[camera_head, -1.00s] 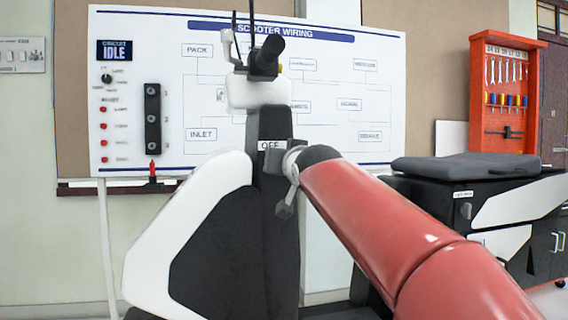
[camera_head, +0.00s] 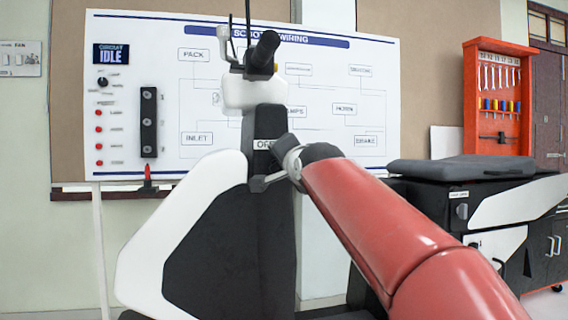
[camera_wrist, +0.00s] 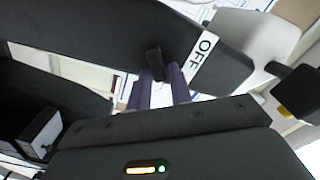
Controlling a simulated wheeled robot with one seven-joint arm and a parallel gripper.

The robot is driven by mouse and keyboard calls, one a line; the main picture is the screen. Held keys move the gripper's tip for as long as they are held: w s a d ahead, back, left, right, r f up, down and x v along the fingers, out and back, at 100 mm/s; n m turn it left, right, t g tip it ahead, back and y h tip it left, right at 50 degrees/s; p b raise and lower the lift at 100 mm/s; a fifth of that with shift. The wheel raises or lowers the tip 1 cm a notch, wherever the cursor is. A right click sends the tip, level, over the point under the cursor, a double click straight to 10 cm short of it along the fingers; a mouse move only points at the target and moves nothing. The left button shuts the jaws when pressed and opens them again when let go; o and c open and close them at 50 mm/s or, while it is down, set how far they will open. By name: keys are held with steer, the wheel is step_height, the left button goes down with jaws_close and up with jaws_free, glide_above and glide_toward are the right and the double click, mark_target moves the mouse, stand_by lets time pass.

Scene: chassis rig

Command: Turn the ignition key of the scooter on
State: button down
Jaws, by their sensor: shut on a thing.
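The scooter (camera_head: 262,225) stands upright ahead of me, with a black column, white panels and a handlebar grip (camera_head: 265,48) on top. An OFF label (camera_head: 264,144) sits on the column; it also shows in the wrist view (camera_wrist: 204,52). The black ignition key (camera_wrist: 154,62) stands out from the dark column beside this label. My gripper (camera_wrist: 160,88) is shut on the key, one finger on each side. In the head view my gripper (camera_head: 262,182) is at the column just below the label, and the key cannot be made out.
At right are a black and white unit with a grey seat pad (camera_head: 460,167) and an orange tool cabinet (camera_head: 498,95).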

steer(key=shift+f+m, duration=0.2)
steer(key=shift+m, duration=0.4)
steer(key=c, duration=1.4)
jaws_free()
steer(key=shift+c, duration=0.2)
steer(key=b+v, duration=0.1)
steer(key=v, duration=0.6)
steer(key=shift+s+b, duration=0.3)
steer(key=shift+s, duration=0.1)
steer(key=shift+d+r, duration=0.1)
steer(key=shift+d, duration=0.05)
